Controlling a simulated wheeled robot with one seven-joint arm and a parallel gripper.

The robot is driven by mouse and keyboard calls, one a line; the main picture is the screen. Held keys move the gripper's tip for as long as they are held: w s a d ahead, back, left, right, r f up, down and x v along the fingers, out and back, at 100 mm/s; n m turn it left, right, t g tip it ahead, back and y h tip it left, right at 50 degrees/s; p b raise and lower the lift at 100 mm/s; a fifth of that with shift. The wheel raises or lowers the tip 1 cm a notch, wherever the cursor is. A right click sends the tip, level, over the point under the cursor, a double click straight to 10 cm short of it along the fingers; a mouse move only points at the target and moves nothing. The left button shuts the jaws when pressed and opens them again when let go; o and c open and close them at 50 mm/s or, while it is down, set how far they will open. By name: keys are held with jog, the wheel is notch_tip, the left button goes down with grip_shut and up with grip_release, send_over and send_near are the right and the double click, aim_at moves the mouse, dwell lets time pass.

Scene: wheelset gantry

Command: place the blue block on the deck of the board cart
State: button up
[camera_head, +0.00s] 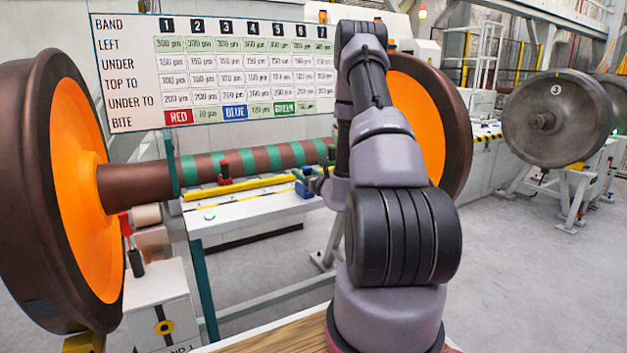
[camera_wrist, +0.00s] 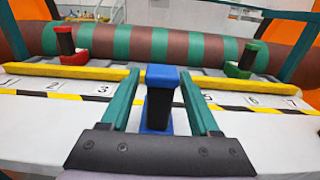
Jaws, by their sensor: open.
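The blue block has a blue cap, a dark middle and a blue foot. In the wrist view the blue block (camera_wrist: 162,77) stands upright between the two teal fingers of my gripper (camera_wrist: 159,76). In the head view part of the blue block (camera_head: 304,190) shows at the right end of a white ledge (camera_head: 240,207), beside my gripper (camera_head: 318,180), which is partly hidden by my arm. I cannot tell which surface is the board cart's deck.
A red block (camera_wrist: 73,45) and a green block (camera_wrist: 243,62) stand behind the yellow rail (camera_wrist: 65,71). Numbered spots and a striped tape line the ledge. The banded axle (camera_wrist: 150,45) runs behind. A large orange-faced wheel (camera_head: 80,190) stands left; a chart board (camera_head: 215,65) hangs behind.

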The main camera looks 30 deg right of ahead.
jog(key=s, duration=0.9)
jog(key=s+a+r+n+g+y, duration=0.2)
jog(key=a+r+n+g+y, duration=0.2)
jog(key=a+r+n+y, duration=0.85)
jog(key=s+a+r+n+g+y, duration=0.1)
jog(key=s+a+r+n+g, duration=0.3)
jog(key=a, duration=0.3)
jog(key=s+a+r+n+g, duration=0.3)
jog(key=s+a+g, duration=0.2)
jog(key=s+a, duration=0.15)
jog(key=s+r+n+g+h, duration=0.1)
jog(key=s+n+g+h, duration=0.2)
jog(key=s+n+h, duration=0.65)
jog(key=s+d+r+n+t+h, duration=0.2)
jog(key=s+d+r+t, duration=0.2)
jog(key=d+r+t, duration=0.1)
jog(key=shift+s+d+r+h, duration=0.15)
jog(key=shift+d+r+h, duration=0.15)
jog(key=shift+d+r, duration=0.5)
